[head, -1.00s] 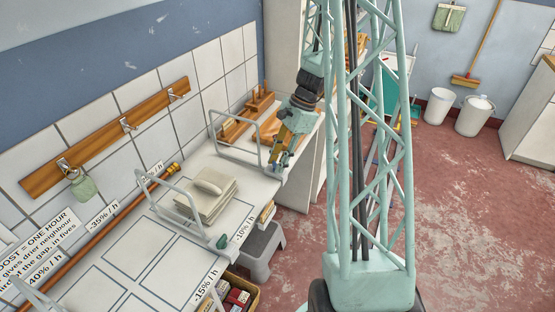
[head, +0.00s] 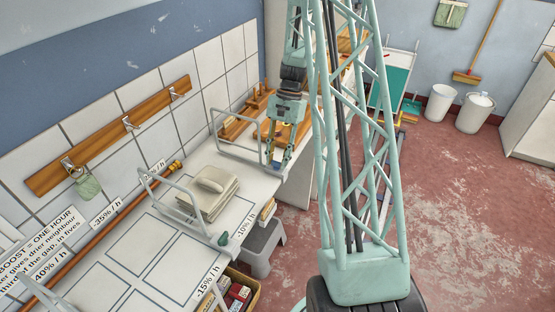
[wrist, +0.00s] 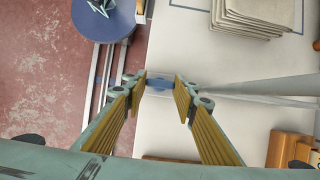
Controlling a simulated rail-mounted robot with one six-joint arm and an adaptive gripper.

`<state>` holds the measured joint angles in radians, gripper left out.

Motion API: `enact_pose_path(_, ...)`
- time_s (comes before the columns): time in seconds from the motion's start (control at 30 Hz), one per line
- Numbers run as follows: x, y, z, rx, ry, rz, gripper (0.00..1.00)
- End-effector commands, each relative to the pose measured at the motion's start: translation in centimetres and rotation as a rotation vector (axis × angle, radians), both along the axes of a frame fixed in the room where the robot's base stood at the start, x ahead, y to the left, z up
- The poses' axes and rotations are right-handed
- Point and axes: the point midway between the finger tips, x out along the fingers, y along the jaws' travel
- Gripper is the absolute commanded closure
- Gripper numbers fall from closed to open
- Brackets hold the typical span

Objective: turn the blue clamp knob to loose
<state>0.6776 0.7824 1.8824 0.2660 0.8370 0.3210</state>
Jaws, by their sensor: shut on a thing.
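The blue clamp knob (wrist: 159,84) shows in the wrist view at the edge of the white table, between my fingertips. My gripper (wrist: 160,90) has its yellow-padded fingers shut on the knob, one on each side. In the head view my gripper (head: 277,160) points down at the table's right edge, near the far wire rail. There the fingers largely hide the knob. I cannot read its turn position or any marking on it.
A stack of folded cloths (head: 208,192) lies on the white table (head: 180,265). A metal rail (head: 232,138) stands beside my gripper, and a wooden peg rack (head: 255,105) is behind it. A grey stool (head: 260,243) stands on the floor below the table edge.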

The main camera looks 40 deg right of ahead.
Motion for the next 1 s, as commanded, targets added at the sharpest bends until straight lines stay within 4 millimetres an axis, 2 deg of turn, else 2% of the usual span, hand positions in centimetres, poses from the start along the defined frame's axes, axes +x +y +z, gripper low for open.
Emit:
enact_pose_path(0.37, -0.04, 0.02, -0.04, 0.0, 0.0, 0.005, 0.85)
enact_pose_path(0.4, -0.04, 0.02, -0.04, 0.0, 0.0, 0.005, 0.71)
enact_pose_path(0.53, -0.03, 0.02, -0.03, 0.0, 0.0, 0.005, 0.6)
enact_pose_path(1.0, 0.07, -0.18, 0.42, -0.001, -0.001, 0.004, 0.6)
